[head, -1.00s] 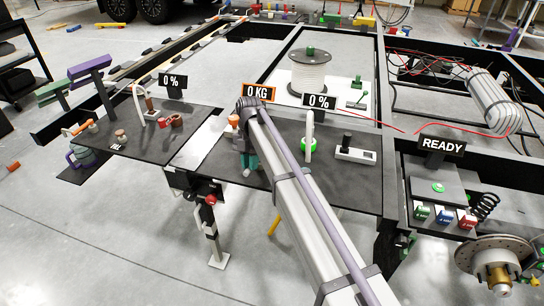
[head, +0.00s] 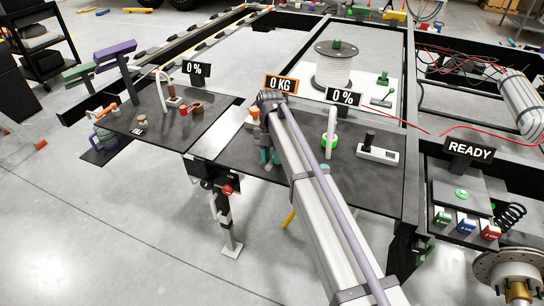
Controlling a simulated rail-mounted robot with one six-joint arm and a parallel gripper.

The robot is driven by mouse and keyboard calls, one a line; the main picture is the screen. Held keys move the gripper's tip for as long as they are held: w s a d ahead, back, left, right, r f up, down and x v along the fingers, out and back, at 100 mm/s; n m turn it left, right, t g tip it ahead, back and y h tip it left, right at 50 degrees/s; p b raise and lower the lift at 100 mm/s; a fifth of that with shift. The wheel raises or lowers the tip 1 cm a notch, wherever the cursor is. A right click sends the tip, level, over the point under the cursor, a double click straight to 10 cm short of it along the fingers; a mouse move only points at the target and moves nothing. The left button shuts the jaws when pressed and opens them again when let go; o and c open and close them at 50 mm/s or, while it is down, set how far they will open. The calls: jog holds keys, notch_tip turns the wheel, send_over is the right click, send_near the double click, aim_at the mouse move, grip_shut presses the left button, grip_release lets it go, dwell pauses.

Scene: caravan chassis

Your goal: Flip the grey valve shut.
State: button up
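I cannot surely pick out the grey valve. A grey-purple rounded object (head: 103,139) sits on a low ledge at the left, below an orange handle (head: 106,111); its details are too small to tell. A white lever box (head: 378,154) with an upright dark knob stands on the middle dark panel. My gripper (head: 269,157) points down at that panel, left of the white lever box and far right of the grey-purple object. Teal parts show at its tip. My arm partly hides it, so its opening is unclear.
A white upright post with a green base (head: 330,142) stands right of my gripper. A white cable spool (head: 334,66) stands behind. The left dark panel (head: 165,138) holds a white hooked post and small red-brown pieces. Open floor (head: 110,230) lies at front left.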

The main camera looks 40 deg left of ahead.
jog(key=shift+o, duration=1.2)
jog(key=p+v, duration=0.9)
jog(key=v, duration=0.1)
jog(key=shift+r+p, duration=0.35)
jog(key=shift+p, duration=0.05)
jog(key=shift+w+a, duration=0.15)
